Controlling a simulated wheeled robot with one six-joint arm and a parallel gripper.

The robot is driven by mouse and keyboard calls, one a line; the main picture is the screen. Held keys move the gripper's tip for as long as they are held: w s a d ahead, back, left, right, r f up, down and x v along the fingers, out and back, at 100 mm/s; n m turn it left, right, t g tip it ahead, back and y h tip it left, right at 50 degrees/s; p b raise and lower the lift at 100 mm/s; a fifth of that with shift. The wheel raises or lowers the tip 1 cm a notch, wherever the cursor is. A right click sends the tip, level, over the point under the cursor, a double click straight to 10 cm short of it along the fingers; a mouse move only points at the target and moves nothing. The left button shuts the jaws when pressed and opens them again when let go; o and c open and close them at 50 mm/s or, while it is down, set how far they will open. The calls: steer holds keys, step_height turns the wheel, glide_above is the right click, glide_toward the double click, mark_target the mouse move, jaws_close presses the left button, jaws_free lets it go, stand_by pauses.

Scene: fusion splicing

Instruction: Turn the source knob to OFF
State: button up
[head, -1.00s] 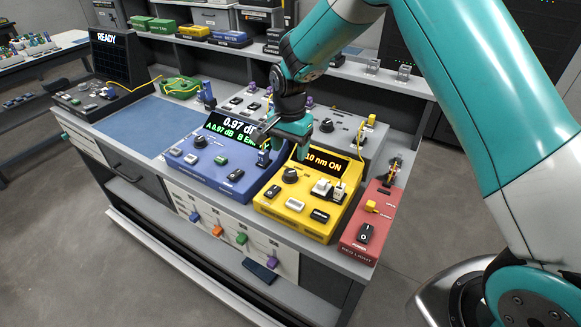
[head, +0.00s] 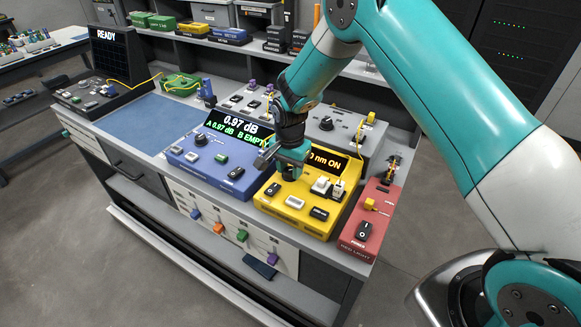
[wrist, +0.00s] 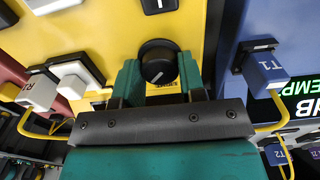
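The source is a yellow box (head: 318,226) at the right of the bench; its lit display (head: 326,161) reads "nm ON", its left part hidden by my gripper. The source knob (wrist: 158,62) is black and round, with a white pointer line slanting to lower left in the wrist view. My gripper (wrist: 159,78) has its two green fingers on either side of the knob, close to its sides; whether they touch it I cannot tell. In the head view my gripper (head: 291,172) is low over the yellow box and hides the knob.
A blue meter (head: 205,170) stands left of the source, a red box (head: 362,232) right, and a grey unit (head: 345,128) behind. White connectors (head: 321,186) sit on the source beside the knob. A blue mat (head: 150,120) lies clear at left.

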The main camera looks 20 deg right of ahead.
mark_target(290, 169)
steer(key=shift+n, duration=0.4)
steer(key=n+b, duration=0.1)
steer(key=n, duration=0.2)
steer(key=shift+n, duration=0.4)
steer(key=n, duration=0.4)
steer(key=shift+w+n+b, duration=0.1)
steer(key=shift+n+b, duration=0.2)
steer(key=n, duration=0.8)
steer(key=shift+r+n+b, duration=0.1)
steer(key=shift+n+b, duration=0.2)
steer(key=shift+b, duration=0.1)
steer(key=o, duration=0.9)
step_height(290, 169, up, 17)
steer(key=b, duration=0.1)
steer(key=shift+r+b, duration=0.2)
steer(key=shift+b, duration=0.15)
